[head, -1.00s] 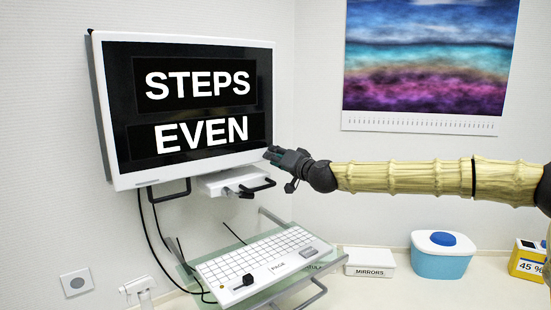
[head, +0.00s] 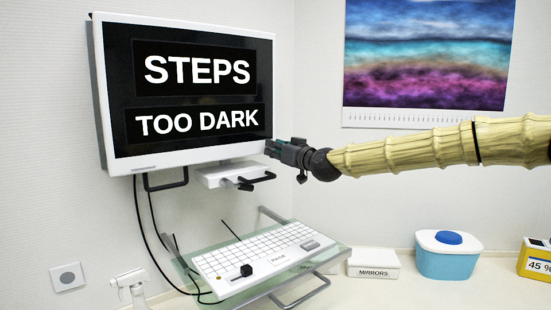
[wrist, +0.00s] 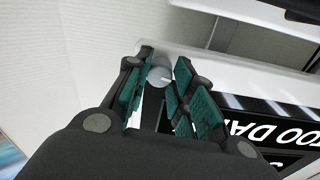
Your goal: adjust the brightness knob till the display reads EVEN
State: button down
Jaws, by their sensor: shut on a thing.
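The display (head: 116,90) is a black screen in a white frame on the wall at the left. It reads STEPS above and TOO DARK below. My gripper (head: 270,149) is at the lower right corner of the display. In the wrist view its teal-padded fingers are shut on the brightness knob (wrist: 158,76), a small round grey knob with a pale line mark, on the frame's edge. In the head view the knob is hidden by my gripper. The display's lettering also shows upside down in the wrist view (wrist: 270,130).
A white box (head: 373,264), a blue tub (head: 447,262) and a spray bottle (head: 131,286) stand on the counter. A colourful picture (head: 430,55) hangs behind my arm.

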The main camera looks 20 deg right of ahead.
jog(key=shift+f+n+b, duration=0.25)
jog(key=shift+n+b, duration=0.3)
jog(key=shift+n, duration=0.05)
jog(key=c, duration=1.2)
grip_release()
jog(key=shift+r, duration=0.1)
jog(key=shift+r, duration=0.1)
jog(key=v, duration=1.2)
jog(key=shift+d, duration=0.1)
